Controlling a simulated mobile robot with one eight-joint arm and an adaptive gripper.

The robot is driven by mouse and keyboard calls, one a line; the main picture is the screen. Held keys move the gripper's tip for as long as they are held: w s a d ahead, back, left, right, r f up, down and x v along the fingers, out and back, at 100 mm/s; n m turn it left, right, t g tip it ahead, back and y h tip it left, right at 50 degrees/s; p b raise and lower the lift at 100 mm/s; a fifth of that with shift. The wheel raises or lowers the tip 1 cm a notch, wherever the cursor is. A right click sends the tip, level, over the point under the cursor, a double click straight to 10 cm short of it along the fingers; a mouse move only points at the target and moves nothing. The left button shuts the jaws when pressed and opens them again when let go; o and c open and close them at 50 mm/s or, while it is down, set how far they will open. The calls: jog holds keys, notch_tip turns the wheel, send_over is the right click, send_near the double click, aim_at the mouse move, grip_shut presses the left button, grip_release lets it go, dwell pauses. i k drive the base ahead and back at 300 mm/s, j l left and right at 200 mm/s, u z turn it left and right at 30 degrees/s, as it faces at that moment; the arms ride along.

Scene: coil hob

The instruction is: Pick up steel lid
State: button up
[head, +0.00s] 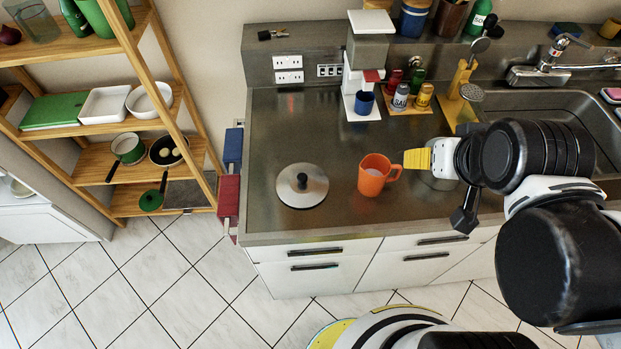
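The steel lid (316,190) is a round, shiny disc with a black knob on top. It lies flat on the left part of the steel counter (275,130), with clear counter around it. My gripper (417,159) is above the counter, to the right of the lid and apart from it. A yellow fingertip pad points left. The rest of the gripper is seen edge-on and partly hidden by my arm, so its opening does not show.
An orange mug (372,178) stands between the lid and my gripper. A white coffee machine (361,85) with a blue cup (364,103) and several spice jars (400,97) stand behind. Red (228,195) and blue (233,147) cloths hang at the counter's left edge. A wooden shelf (90,133) stands left.

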aim_at(301, 185)
jog(key=j+u, duration=0.15)
jog(key=u, duration=0.6)
jog(key=z, duration=1.45)
jog(key=u, duration=1.45)
